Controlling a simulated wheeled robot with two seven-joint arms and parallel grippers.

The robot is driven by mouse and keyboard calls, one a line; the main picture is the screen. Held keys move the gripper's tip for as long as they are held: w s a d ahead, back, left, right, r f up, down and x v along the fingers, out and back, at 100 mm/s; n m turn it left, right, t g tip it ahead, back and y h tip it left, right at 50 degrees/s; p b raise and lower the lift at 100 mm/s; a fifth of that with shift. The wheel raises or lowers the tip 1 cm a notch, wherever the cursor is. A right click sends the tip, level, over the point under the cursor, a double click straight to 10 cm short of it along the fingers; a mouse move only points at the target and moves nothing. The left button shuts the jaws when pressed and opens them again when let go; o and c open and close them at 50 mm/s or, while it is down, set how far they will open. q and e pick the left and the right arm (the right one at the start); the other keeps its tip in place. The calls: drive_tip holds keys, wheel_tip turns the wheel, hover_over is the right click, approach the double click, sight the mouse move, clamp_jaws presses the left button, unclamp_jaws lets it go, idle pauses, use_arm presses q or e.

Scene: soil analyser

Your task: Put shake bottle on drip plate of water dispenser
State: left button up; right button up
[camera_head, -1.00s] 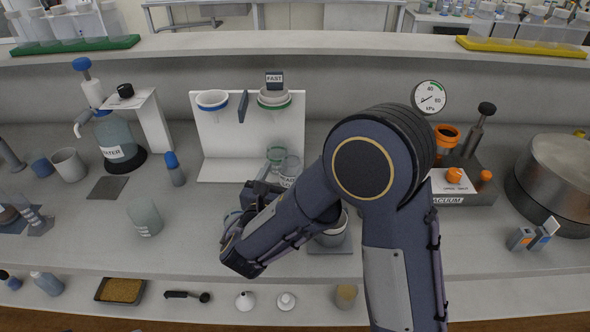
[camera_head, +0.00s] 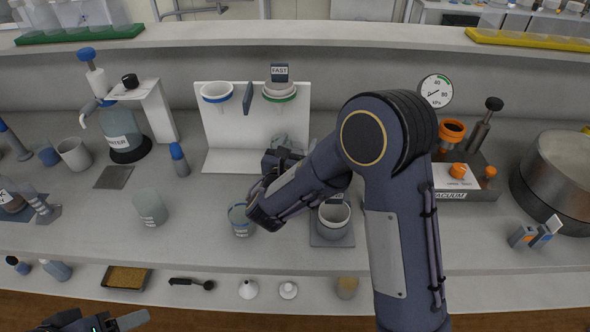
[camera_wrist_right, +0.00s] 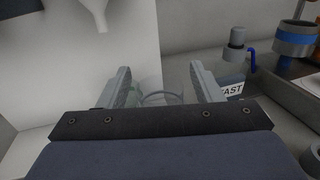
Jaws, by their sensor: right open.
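A translucent grey bottle (camera_head: 150,208), which looks like the shake bottle, stands on the bench at left. The water dispenser (camera_head: 124,140) is behind it, with a dark square drip plate (camera_head: 114,177) in front; the plate is bare. My right gripper (camera_head: 285,152) is at the white filter stand, well right of that bottle. In the right wrist view its two fingers (camera_wrist_right: 161,80) are apart, with a clear glass vessel (camera_wrist_right: 160,98) between or just beyond them; contact is unclear. My left gripper (camera_head: 100,322) shows partly at the bottom left edge; its jaws are unclear.
The filter stand (camera_head: 225,125) holds two funnels. A blue-rimmed cup (camera_head: 240,220) and a cup on a scale (camera_head: 333,218) stand near my right forearm. A blue-capped bottle (camera_head: 179,160) is right of the drip plate. The vacuum unit (camera_head: 465,180) is at right.

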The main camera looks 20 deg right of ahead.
clamp_jaws()
idle(0.3)
